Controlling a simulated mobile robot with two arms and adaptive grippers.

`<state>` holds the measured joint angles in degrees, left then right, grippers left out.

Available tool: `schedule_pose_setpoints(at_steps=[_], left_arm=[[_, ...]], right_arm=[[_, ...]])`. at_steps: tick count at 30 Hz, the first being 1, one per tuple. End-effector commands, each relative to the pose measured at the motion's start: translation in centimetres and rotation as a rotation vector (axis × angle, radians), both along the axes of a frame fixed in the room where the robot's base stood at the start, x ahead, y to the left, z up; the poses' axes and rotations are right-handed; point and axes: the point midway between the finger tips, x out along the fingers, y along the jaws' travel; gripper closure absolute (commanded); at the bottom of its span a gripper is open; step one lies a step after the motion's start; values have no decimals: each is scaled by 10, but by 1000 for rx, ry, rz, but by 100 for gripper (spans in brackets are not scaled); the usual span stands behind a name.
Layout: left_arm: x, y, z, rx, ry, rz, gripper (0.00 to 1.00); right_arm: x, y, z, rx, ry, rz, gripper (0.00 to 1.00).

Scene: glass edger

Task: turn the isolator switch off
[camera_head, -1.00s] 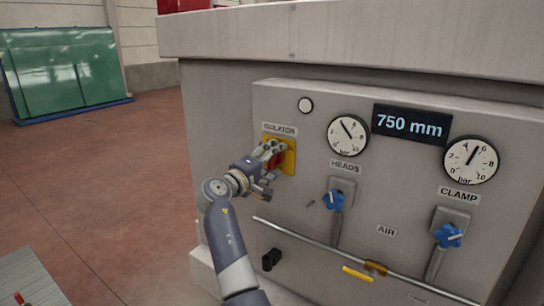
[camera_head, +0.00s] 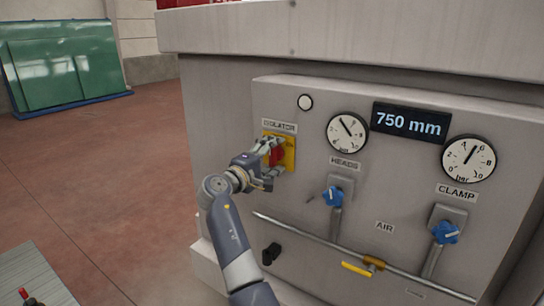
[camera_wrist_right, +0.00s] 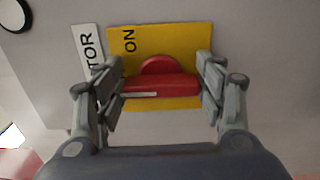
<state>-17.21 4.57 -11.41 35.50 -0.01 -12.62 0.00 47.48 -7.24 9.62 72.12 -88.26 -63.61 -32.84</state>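The isolator switch is a red handle (camera_head: 277,155) on a yellow plate (camera_head: 290,151), below the "ISOLATOR" label on the grey machine panel. My right gripper (camera_head: 270,164) is at the switch and partly covers it. In the right wrist view the red handle (camera_wrist_right: 160,86) lies lengthwise between the spread fingers of my right gripper (camera_wrist_right: 160,88), one finger near each end. I cannot tell whether the fingers touch it. "ON" is printed on the yellow plate (camera_wrist_right: 180,40), beside the handle. My left gripper is out of view.
Right of the switch are two gauges (camera_head: 347,132), a "750 mm" display (camera_head: 410,123) and blue valve knobs (camera_head: 333,196). A pipe with a yellow lever (camera_head: 356,269) crosses the panel below. A black knob (camera_head: 271,254) is under the switch. Open floor (camera_head: 100,190) lies left.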

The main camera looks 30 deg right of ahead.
Motion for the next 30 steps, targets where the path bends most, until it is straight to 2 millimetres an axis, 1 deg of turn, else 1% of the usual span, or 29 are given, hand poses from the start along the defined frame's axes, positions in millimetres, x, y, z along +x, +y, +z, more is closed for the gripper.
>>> schedule_pose_setpoints(at_steps=[1,2,14,17,24,27,30], left_arm=[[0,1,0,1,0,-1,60],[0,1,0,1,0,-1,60],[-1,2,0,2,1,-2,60],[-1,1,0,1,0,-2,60],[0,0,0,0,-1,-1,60],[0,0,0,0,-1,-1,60],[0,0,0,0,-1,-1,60]], right_arm=[[-1,-2,3,-3,-3,-4,22],[-1,-1,2,-3,-3,-3,17],[-1,3,0,1,-3,1,17],[-4,12,0,2,-3,2,17],[-21,49,0,2,-3,1,17],[-25,59,0,2,-3,-1,17],[-28,65,0,1,-2,-2,17]])
